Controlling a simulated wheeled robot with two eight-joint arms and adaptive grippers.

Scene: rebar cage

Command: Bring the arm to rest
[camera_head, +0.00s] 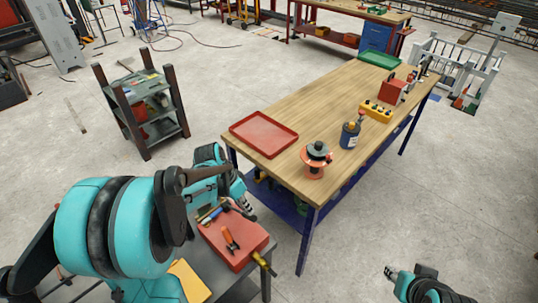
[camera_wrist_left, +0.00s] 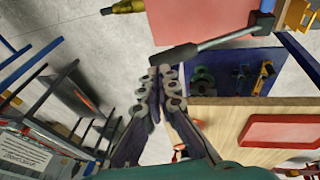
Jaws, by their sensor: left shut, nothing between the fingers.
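My left arm, teal and black, fills the lower left of the head view. My left gripper (camera_head: 248,208) points down beside the red tool-topped surface (camera_head: 230,256), near the wooden workbench's near left corner. In the left wrist view its fingers (camera_wrist_left: 162,74) are together with nothing between them. A dark hammer-like tool (camera_wrist_left: 215,40) shows just beyond the fingertips; I cannot tell whether they touch.
The wooden workbench (camera_head: 300,110) carries a red tray (camera_head: 264,133), an orange spool (camera_head: 316,158), a blue bottle (camera_head: 350,135) and a yellow block (camera_head: 376,111). A dark shelf cart (camera_head: 146,106) stands at the left.

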